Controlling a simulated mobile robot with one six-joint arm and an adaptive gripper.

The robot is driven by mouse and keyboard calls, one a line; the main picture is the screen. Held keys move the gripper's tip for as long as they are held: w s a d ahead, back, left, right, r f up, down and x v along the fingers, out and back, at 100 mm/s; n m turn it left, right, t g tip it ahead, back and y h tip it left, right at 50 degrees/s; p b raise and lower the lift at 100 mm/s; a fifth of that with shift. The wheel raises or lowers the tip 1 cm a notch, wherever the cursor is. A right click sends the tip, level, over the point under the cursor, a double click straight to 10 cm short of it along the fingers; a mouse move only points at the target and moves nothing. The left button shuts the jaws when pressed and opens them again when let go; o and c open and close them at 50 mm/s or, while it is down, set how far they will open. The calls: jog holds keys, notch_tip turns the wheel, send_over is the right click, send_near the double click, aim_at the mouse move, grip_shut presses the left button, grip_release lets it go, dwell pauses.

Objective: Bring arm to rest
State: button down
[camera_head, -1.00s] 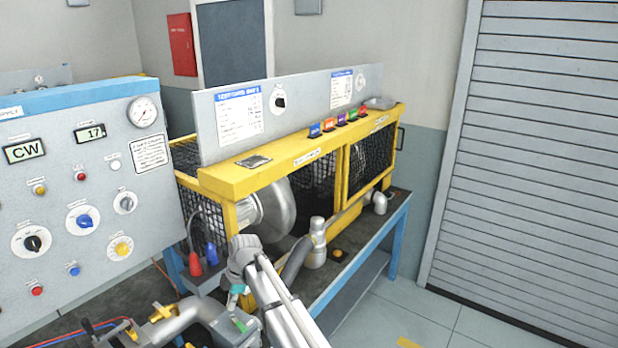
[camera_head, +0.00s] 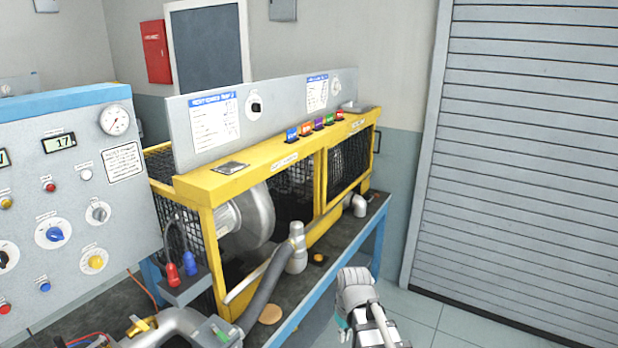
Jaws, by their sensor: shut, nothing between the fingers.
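My arm reaches in from the bottom edge, right of centre, with its pale rounded wrist (camera_head: 355,288) in front of the bench's blue front edge. A small teal and dark part of my gripper (camera_head: 342,323) shows just below the wrist; the rest is hidden or too small to make out. It is shut with nothing in it. It appears apart from the bench and everything on it.
The yellow-framed blower guard (camera_head: 262,172) stands on the blue-legged bench (camera_head: 290,322). A grey hose (camera_head: 262,300) and a round tan disc (camera_head: 271,314) lie near its front edge. A control panel (camera_head: 75,200) stands left. Clear floor (camera_head: 425,325) lies right, before the shutter (camera_head: 535,150).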

jog(key=s+d+m, duration=0.4)
jog(key=d+m, duration=0.1)
jog(key=d, duration=0.3)
jog(key=shift+s+f+h, duration=0.15)
jog(key=shift+s+h, duration=0.2)
jog(key=shift+h, duration=0.05)
jog(key=shift+a, duration=0.15)
jog(key=w+a+f+n+t+h+b, duration=0.15)
jog(key=w+a+n, duration=0.25)
jog(key=a+n, duration=0.55)
jog(key=w+a+n+h+b, duration=0.2)
jog(key=w+a+n+h, duration=0.15)
jog(key=a, duration=1.05)
jog(key=s+a+n+t+b, duration=0.1)
jog(key=a+n, duration=0.3)
jog(key=a, duration=0.5)
jog(key=s+a+n+t+b, duration=0.1)
jog(key=s+a+n, duration=0.3)
jog(key=a, duration=0.6)
jog(key=s+a+r+n+t+h, duration=0.1)
jog(key=a+n, duration=0.4)
jog(key=a, duration=0.5)
jog(key=shift+s+n+t+b, duration=0.4)
jog(key=shift+s+t, duration=0.3)
jog(key=shift+t, duration=0.35)
jog(key=shift+d+f, duration=0.1)
jog(key=shift+f, duration=0.1)
